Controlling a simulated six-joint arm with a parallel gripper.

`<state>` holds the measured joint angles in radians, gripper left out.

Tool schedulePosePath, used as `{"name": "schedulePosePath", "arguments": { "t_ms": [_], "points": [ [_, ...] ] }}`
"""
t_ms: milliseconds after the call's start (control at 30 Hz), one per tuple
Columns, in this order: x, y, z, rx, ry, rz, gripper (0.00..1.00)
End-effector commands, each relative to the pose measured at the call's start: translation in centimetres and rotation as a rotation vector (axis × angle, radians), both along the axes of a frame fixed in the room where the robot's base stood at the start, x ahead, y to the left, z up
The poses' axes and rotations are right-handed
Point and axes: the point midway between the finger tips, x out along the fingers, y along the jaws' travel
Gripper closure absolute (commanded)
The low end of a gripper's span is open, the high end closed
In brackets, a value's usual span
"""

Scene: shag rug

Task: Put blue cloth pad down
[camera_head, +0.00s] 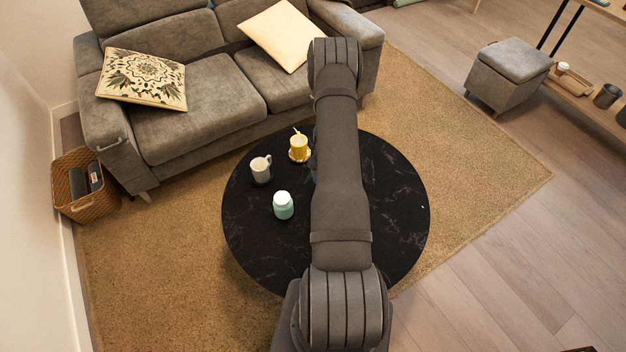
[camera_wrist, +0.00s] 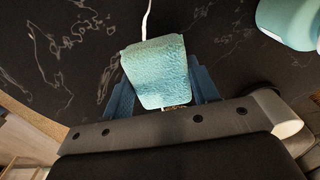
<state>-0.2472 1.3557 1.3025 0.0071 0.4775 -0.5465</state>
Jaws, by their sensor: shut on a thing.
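The blue cloth pad (camera_wrist: 155,72) is light blue and textured, and shows in the middle of the wrist view. My gripper (camera_wrist: 160,82) is shut on it, with a blue finger on either side. The pad is over the round black marble-patterned table (camera_head: 395,215), which also fills the background of the wrist view (camera_wrist: 215,30). I cannot tell whether the pad touches the tabletop. In the head view my own arm hides the pad and most of my gripper.
On the table's left half stand a teal jar with a white lid (camera_head: 283,206), a grey-and-white mug (camera_head: 261,170) and a yellow cup (camera_head: 299,148) on a coaster. The jar also shows in the wrist view (camera_wrist: 288,22). The table's right side looks clear. A grey sofa (camera_head: 190,110) stands behind.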

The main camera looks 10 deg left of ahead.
Motion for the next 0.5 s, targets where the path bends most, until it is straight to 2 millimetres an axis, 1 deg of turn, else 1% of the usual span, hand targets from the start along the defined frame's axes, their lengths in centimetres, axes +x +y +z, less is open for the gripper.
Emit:
{"name": "schedulePosePath", "arguments": {
  "t_ms": [33, 100, 200, 367, 500],
  "points": [
    [0.2, 1.2, -0.8, 0.000, 0.000, 0.004, 0.71],
    [0.5, 2.4, -1.5, 0.000, 0.000, 0.003, 0.71],
    [0.8, 3.6, -2.3, -0.001, 0.001, 0.001, 0.71],
    [1.0, 4.3, -2.8, 0.000, 0.001, -0.001, 0.71],
    [1.0, 4.3, -4.1, -0.001, 0.002, -0.002, 0.71]
  ]
}}
